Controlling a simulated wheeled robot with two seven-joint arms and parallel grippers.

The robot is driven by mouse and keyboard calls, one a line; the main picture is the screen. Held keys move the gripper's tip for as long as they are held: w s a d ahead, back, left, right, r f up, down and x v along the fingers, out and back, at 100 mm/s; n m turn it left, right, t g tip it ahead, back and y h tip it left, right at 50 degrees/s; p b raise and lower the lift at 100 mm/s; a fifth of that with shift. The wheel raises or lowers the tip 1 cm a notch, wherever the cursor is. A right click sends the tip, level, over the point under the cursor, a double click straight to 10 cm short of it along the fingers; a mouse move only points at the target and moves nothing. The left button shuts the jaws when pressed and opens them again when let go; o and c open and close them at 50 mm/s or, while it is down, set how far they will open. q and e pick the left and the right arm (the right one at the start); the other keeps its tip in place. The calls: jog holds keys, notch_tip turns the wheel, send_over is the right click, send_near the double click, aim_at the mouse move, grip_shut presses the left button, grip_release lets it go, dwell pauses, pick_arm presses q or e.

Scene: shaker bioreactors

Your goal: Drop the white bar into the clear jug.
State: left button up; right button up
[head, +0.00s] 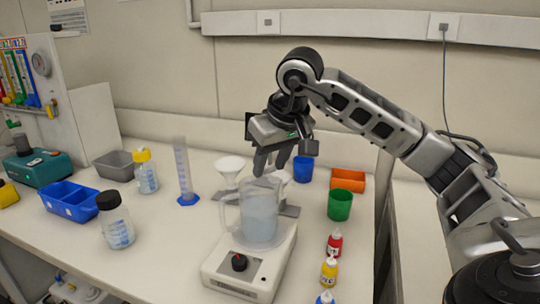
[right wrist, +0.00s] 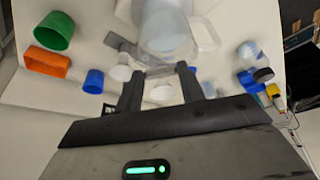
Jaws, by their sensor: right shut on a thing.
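The clear jug (head: 260,220) stands upright on a white stirrer plate (head: 275,263), with its handle to the left and pale liquid inside. My right gripper (head: 266,172) is above the jug's mouth, pointing down. In the right wrist view its two fingers (right wrist: 160,72) are some way apart, shut on the white bar (right wrist: 158,72), which spans between the fingertips and is small and hard to make out. The jug (right wrist: 168,32) shows just beyond the fingertips there. In the head view the bar is not clearly visible. My left gripper is not in view.
A green cup (head: 340,205), orange tray (head: 348,180) and blue cup (head: 303,168) stand right of the jug. A white funnel (head: 229,167), measuring cylinder (head: 184,170) and black-capped bottle (head: 117,222) stand left. Small dropper bottles (head: 329,271) line the right front.

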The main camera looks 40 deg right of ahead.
notch_tip(320, 180, down, 2)
jog(key=shift+f+b, duration=0.15)
jog(key=shift+b, duration=0.5)
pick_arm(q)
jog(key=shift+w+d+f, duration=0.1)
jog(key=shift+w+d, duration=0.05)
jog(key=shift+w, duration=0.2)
pick_arm(e)
jog(key=o, duration=1)
pick_arm(q)
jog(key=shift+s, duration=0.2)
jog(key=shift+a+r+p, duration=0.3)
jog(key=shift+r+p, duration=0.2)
jog(key=shift+p, duration=0.7)
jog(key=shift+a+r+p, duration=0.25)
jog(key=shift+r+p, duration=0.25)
jog(key=shift+p, duration=0.65)
pick_arm(e)
jog(key=v, duration=1.6)
